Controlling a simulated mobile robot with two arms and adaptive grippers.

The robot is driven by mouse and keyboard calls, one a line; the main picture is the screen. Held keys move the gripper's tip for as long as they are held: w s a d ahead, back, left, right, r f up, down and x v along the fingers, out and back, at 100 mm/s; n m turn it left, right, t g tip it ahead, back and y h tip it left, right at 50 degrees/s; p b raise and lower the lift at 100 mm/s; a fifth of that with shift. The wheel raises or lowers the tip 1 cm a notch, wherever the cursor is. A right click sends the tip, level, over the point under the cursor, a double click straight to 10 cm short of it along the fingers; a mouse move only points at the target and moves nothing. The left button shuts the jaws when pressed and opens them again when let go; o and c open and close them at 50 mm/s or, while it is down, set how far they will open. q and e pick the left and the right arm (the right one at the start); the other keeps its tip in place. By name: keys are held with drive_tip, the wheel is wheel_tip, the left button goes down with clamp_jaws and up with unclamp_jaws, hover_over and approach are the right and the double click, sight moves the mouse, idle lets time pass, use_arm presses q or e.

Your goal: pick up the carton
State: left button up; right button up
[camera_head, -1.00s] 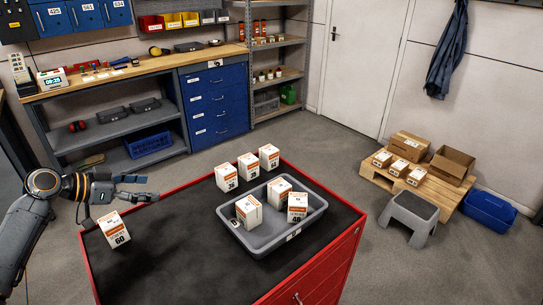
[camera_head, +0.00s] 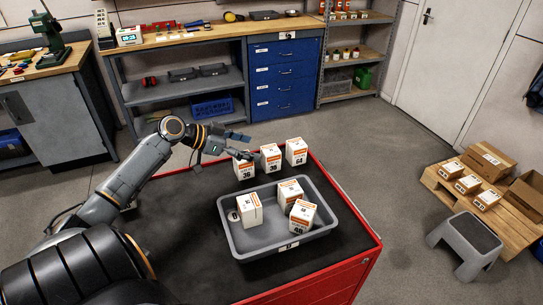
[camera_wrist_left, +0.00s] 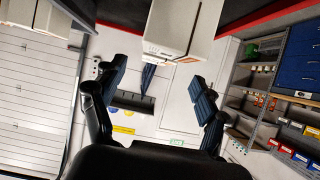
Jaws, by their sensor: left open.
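Several white cartons with orange bands stand on the black top of a red cabinet (camera_head: 175,200). A row of three stands along its back edge: a left carton (camera_head: 243,169), a middle carton (camera_head: 271,159) and a right carton (camera_head: 296,152). Three more, including a tilted carton (camera_head: 302,216), are in a grey tray (camera_head: 290,246). My left gripper (camera_head: 243,146) is open and empty, beside and partly in front of the row's left carton. In the left wrist view a carton (camera_wrist_left: 183,25) shows at the top, beyond the open fingers. My right gripper is out of view.
The tray stands close in front of the row. A workbench with blue drawers (camera_head: 284,85) is behind the cabinet. A grey step stool (camera_head: 464,243) and a pallet (camera_head: 500,215) with boxes are on the floor at right. The cabinet top left of the tray looks clear.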

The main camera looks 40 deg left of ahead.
sight(267, 150)
use_arm(q)
drive_tip(key=shift+x, duration=1.15)
drive_tip(key=shift+w+d, duration=0.15)
drive_tip(key=shift+w, duration=0.05)
drive_tip(key=shift+w+d+p, duration=0.1)
drive_tip(key=shift+w+p, duration=0.05)
drive_tip(key=shift+p, duration=0.25)
drive_tip(key=shift+w+d+f+p, duration=0.15)
drive_tip(key=shift+w+p, duration=0.15)
drive_tip(key=shift+p, duration=0.05)
drive_tip(key=p+x, duration=0.1)
drive_tip(key=x, duration=0.2)
drive_tip(key=shift+w+d+f, duration=0.1)
drive_tip(key=shift+w+f, duration=0.05)
drive_tip(key=shift+w, duration=0.05)
drive_tip(key=shift+w+d+f, duration=0.1)
drive_tip(key=shift+w+f, duration=0.1)
drive_tip(key=shift+f, duration=0.1)
drive_tip(key=shift+s, duration=0.1)
drive_tip(key=shift+c, duration=0.8)
drive_tip(key=c, duration=1.1)
drive_tip(key=shift+r, duration=0.1)
drive_tip(key=shift+c, duration=0.4)
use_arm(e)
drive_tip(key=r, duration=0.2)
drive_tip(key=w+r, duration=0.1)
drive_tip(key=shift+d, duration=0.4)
